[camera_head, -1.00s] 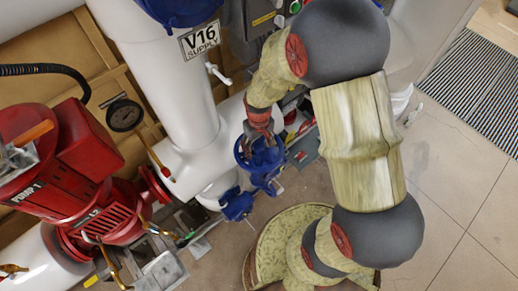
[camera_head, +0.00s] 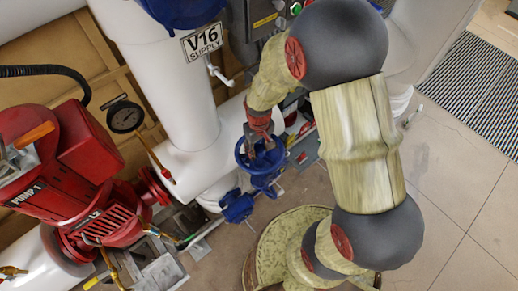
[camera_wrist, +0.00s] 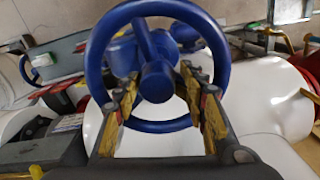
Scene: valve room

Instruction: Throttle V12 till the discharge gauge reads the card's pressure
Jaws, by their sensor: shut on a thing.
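A blue handwheel (camera_head: 239,158) on a blue valve stands low beside the white pipe in the head view. No V12 label is legible on it. My gripper (camera_head: 257,148) reaches down onto this wheel from above and is shut on it. In the wrist view, the wheel's rim (camera_wrist: 94,58) fills the upper middle, and my gripper's fingers (camera_wrist: 160,88) lie on either side of its hub and spoke. The exact contact is hard to see. A round dark gauge (camera_head: 124,116) sits left of the white pipe; its reading is too small to tell. No card is recognisable.
A red pump marked PUMP 1 (camera_head: 62,160) stands at the left. A grey panel (camera_head: 262,14) is behind my arm. Open floor (camera_head: 450,190) lies at the right, with a grating (camera_head: 480,90) beyond.

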